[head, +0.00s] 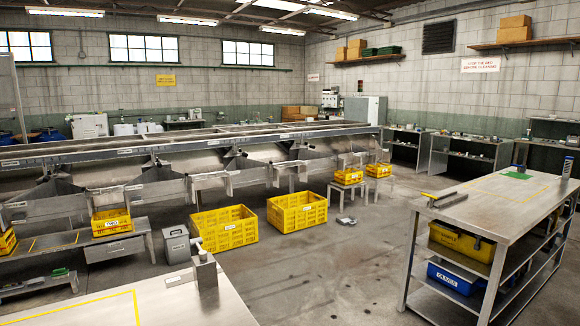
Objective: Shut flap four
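The roller sizer (190,146), a long grey metal machine, runs across the left and middle of the head view. Its sloping metal chutes come down along the near side. Pale flap-like plates (212,181) hang at the chute ends, with another further left (108,199). I cannot tell which one is flap four, and their open or shut state is too small to make out. Yellow crates stand below the outlets: one at the left (111,221) with a small label, and two at the far right end (348,177) (379,170). Neither gripper shows.
Two empty yellow crates (224,228) (297,211) and a grey bin (176,244) stand on the floor before the sizer. A metal bench (100,304) fills the near left; a shelved steel table (480,207) stands at right. Floor between them is mostly clear.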

